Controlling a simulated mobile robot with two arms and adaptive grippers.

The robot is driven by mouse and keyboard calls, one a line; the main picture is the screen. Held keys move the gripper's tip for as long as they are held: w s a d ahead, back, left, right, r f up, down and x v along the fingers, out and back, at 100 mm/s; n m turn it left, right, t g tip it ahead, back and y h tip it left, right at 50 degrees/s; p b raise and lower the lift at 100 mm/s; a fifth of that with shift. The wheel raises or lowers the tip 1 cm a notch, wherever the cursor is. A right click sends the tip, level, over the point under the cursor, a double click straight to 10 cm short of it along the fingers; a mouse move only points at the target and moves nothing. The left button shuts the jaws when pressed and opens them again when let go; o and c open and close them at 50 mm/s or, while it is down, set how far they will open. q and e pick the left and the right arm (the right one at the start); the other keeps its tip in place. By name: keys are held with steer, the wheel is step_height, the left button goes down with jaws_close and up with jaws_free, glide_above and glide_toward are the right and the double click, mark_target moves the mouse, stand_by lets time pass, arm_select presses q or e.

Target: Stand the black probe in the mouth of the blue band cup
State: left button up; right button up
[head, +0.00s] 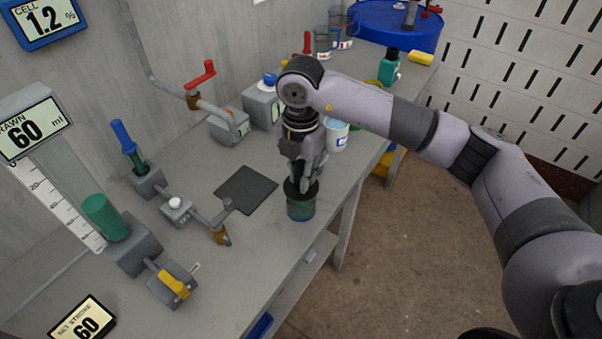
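My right gripper (302,176) points down at the front edge of the bench. Its fingertips are at the mouth of a dark-rimmed cup (300,209) with teal contents. I cannot tell whether the fingers are open or shut, or whether they touch the cup. I cannot make out the black probe; dark parts at the fingertips and cup mouth blend together. A white cup with a blue mark (337,136) stands behind the gripper, partly hidden by my arm. I cannot tell which cup is the blue band cup. My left gripper is not in view.
A dark square mat (246,190) lies left of the teal cup. Valves and pipework with a yellow handle (174,286) fill the left side. Glass beakers (323,42), a teal bottle (390,66) and a blue drum (398,22) are at the back. The bench edge is close.

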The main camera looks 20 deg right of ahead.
steer(key=o, duration=0.5)
steer(key=shift+r, duration=0.1)
step_height(320, 180, up, 12)
steer(key=shift+f, duration=0.1)
stand_by(0.4)
stand_by(0.4)
